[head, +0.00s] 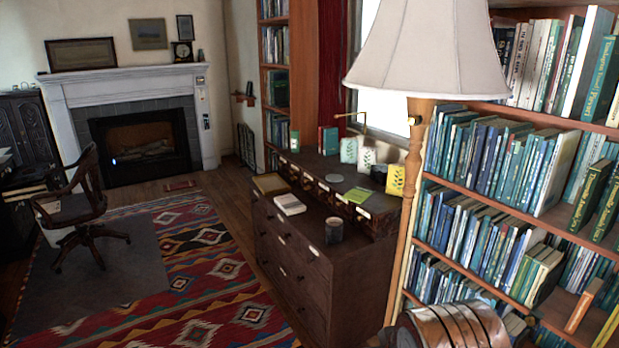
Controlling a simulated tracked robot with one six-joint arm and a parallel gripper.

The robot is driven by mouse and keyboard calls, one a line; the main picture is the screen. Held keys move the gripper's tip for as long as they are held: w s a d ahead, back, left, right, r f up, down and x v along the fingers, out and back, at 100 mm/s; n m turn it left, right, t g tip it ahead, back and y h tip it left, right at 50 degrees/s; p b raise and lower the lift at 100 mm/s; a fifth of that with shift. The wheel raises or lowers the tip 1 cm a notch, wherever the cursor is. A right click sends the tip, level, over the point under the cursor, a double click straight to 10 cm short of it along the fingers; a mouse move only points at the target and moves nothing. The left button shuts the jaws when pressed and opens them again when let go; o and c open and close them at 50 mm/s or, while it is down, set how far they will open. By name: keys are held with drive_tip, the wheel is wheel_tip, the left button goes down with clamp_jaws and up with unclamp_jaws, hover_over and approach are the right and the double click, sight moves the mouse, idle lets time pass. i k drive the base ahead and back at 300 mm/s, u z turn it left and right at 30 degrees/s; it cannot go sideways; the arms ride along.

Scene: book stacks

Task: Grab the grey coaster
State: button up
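A small flat grey disc (334,178), which looks like the grey coaster, lies on the raised back part of the dark wooden chest of drawers (345,275). It is near the middle of that top, behind a yellow-green book (357,195). It is small in this view and its details are hard to tell. My gripper is not clearly seen in the head view, so its place relative to the disc does not show.
A dark cup (334,230) and a pale book (290,204) are on the chest's lower front top. A lamp (428,50) and full bookcase (500,160) stand to the right. A wooden chair (80,205) stands left. The patterned rug (205,265) has open floor.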

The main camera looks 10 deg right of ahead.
sight(331, 178)
drive_tip(key=u, duration=0.45)
drive_tip(key=i, duration=0.7)
drive_tip(key=u, duration=0.55)
drive_tip(key=i, duration=2.15)
drive_tip(key=z, duration=0.7)
drive_tip(key=i, duration=0.65)
drive_tip(key=z, duration=0.3)
